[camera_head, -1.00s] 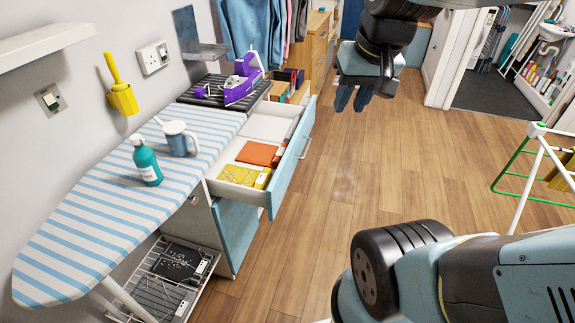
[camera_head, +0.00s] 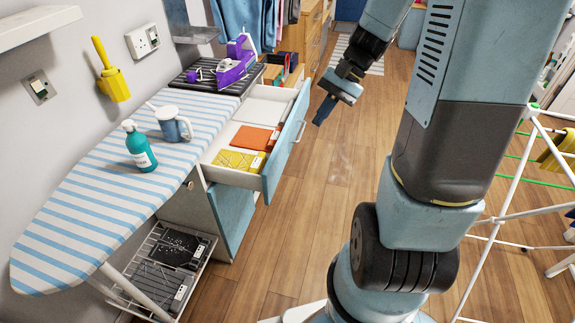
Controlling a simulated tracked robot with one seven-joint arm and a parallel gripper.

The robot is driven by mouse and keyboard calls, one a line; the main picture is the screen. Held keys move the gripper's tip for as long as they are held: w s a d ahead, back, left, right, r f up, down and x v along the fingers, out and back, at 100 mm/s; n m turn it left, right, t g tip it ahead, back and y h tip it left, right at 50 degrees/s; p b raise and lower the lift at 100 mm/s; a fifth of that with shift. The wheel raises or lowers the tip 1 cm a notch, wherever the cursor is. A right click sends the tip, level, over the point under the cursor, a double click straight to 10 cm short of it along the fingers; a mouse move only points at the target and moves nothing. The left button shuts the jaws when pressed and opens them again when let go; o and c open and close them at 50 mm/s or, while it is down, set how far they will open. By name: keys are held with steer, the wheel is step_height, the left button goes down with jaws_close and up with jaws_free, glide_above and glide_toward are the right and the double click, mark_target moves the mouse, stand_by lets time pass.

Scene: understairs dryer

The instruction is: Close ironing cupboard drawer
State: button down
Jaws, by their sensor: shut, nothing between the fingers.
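The ironing cupboard drawer (camera_head: 285,160) is pulled out from the cupboard under the ironing board. Its light blue front with a pale bar handle (camera_head: 300,131) faces right. Inside lie a folded yellow cloth (camera_head: 238,160), a folded orange cloth (camera_head: 252,138) and white compartments. My gripper (camera_head: 322,112) is shut and empty. It appears just right of the drawer front, near its far end, pointing down and left. A gap shows between it and the handle in this view.
A purple iron (camera_head: 237,62) stands behind on a black mat. A drying rack (camera_head: 505,200) stands at right. Wooden floor (camera_head: 310,200) is clear beside the drawer.

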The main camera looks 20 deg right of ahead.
steer(key=w+d+f+m+t+y, duration=0.1)
steer(key=w+d+f+m+y, duration=0.2)
steer(key=f, duration=0.5)
steer(key=w+d+f+m+t+y, duration=0.1)
steer(key=w+f+m+y, duration=0.3)
steer(key=f, duration=0.3)
steer(key=m+t+y, duration=0.2)
steer(key=m+t, duration=0.7)
steer(key=m, duration=0.2)
glide_toward(280, 165)
steer(key=x, duration=0.7)
steer(key=shift+s+r, duration=0.1)
